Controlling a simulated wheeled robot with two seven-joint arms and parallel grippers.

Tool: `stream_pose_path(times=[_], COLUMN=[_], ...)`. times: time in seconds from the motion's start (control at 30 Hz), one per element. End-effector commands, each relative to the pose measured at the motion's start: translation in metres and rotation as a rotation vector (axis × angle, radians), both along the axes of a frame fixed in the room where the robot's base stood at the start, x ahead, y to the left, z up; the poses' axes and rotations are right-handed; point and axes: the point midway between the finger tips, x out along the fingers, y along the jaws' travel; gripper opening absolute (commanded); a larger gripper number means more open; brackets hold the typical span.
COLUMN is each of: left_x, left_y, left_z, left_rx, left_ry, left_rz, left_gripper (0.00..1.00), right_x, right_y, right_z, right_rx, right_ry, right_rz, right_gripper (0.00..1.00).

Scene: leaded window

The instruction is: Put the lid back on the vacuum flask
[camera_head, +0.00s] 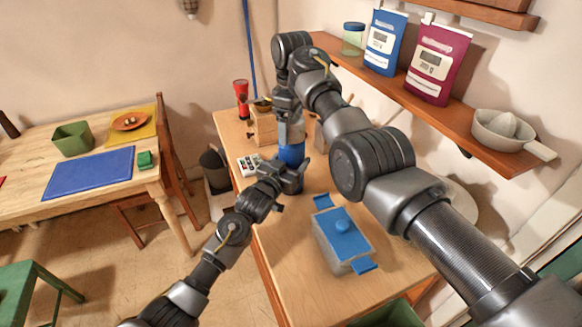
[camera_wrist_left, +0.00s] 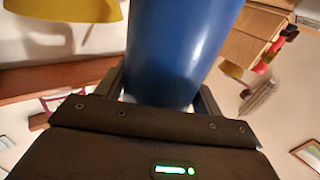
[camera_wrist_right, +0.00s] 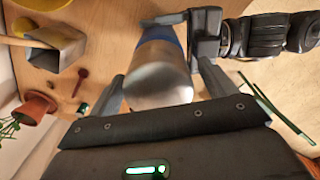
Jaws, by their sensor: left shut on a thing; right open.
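The blue vacuum flask (camera_head: 291,153) stands upright on the wooden worktop. My left gripper (camera_head: 287,178) is shut on its blue body, which also fills the space between the jaws in the left wrist view (camera_wrist_left: 180,50). A silver cup-like lid (camera_wrist_right: 158,78) is at the flask's top end in the right wrist view, in line with the blue body. I cannot tell whether it is fully seated. My right gripper (camera_wrist_right: 163,88) is open, one finger on each side of the lid. In the head view it comes down from above and partly hides the lid.
A blue-lidded container (camera_head: 342,240) stands on the worktop in front. A remote-like object (camera_head: 249,164), a wooden block (camera_head: 263,125) and a red torch (camera_head: 241,97) are close by. A wall shelf (camera_head: 425,112) with bags, a jar and a juicer runs behind my right arm.

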Motion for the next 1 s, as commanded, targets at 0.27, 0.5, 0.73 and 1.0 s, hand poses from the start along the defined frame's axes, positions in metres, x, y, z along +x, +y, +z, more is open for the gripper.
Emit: stream_pose_path(times=[0.27, 0.5, 0.73, 1.0], left_x=[-0.002, -0.002, -0.002, -0.001], left_y=[-0.001, -0.001, -0.001, 0.0], left_z=[-0.009, -0.009, -0.009, -0.007], left_rx=[0.009, 0.009, 0.009, 0.007], left_ry=[0.014, 0.014, 0.014, 0.011], left_rz=[-0.002, -0.002, -0.002, -0.002], left_gripper=[0.03, 0.03, 0.03, 0.84], right_x=[0.0, -0.001, -0.001, -0.001], right_y=[0.0, 0.0, 0.0, 0.0], right_z=[0.033, 0.038, 0.037, 0.037], right_rx=[0.0, 0.0, 0.0, 0.0], right_ry=[-0.001, 0.0, -0.001, -0.001], right_rz=[0.001, 0.001, 0.001, 0.0], right_gripper=[0.83, 0.83, 1.0, 1.0])
